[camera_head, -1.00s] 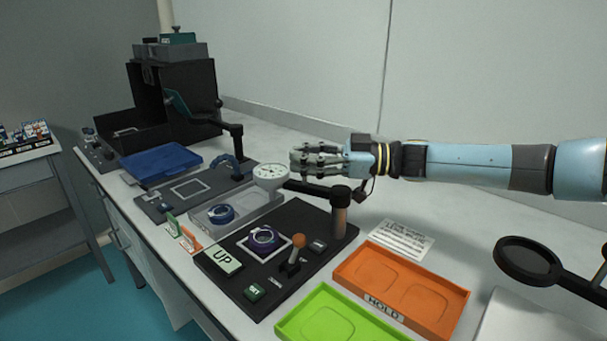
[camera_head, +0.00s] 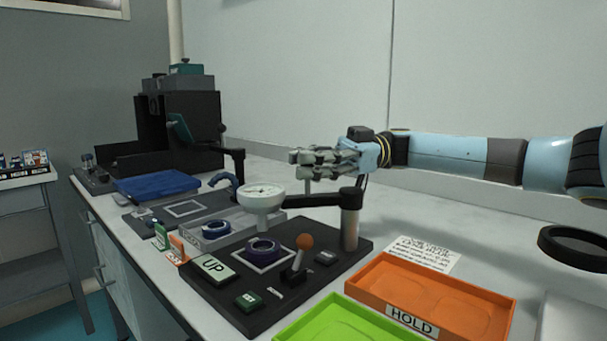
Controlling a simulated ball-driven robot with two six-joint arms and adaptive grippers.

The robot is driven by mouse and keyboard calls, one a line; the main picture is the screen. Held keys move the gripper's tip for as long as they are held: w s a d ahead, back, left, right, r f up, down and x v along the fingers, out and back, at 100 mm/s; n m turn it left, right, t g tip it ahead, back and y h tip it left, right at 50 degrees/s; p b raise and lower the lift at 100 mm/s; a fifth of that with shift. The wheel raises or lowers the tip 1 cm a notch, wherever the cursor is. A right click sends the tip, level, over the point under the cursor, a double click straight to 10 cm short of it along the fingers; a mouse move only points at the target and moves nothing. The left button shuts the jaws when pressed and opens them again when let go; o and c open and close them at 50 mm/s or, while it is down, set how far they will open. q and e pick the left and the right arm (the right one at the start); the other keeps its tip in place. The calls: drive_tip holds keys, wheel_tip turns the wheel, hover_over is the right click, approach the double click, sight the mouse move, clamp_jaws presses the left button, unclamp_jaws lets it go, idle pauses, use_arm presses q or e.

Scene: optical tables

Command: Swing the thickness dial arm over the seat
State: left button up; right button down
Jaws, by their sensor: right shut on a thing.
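The thickness gauge has a black base with a pale square seat (camera_head: 284,261) that carries a dark blue ring (camera_head: 262,248). A post (camera_head: 350,226) at the base's back right bears the black dial arm (camera_head: 317,202). The arm reaches left to a white round dial (camera_head: 262,197), which hangs in the air behind and above the seat in this view. My right gripper (camera_head: 303,164) is just above and behind the arm, shut on a thin upright peg (camera_head: 307,190) that seems to rise from it. The fingers hide the peg's top. My left gripper is out of view.
An orange HOLD tray (camera_head: 470,312) and a green tray (camera_head: 340,322) lie in front right. A lever with an orange knob (camera_head: 304,241) stands beside the seat. A clear tray (camera_head: 213,240) is left of the base. A black magnifier (camera_head: 575,247) is at right.

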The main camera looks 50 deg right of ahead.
idle(0.4)
drive_tip(key=c, duration=1.5)
unclamp_jaws()
drive_tip(key=shift+s+d, duration=0.1)
drive_tip(key=shift+o, duration=1.2)
drive_tip(key=shift+s+d, duration=0.1)
drive_tip(key=shift+d, duration=0.05)
drive_tip(key=shift+o, duration=1.2)
drive_tip(key=shift+d, duration=0.1)
drive_tip(key=v, duration=1.1)
drive_tip(key=shift+d, duration=0.3)
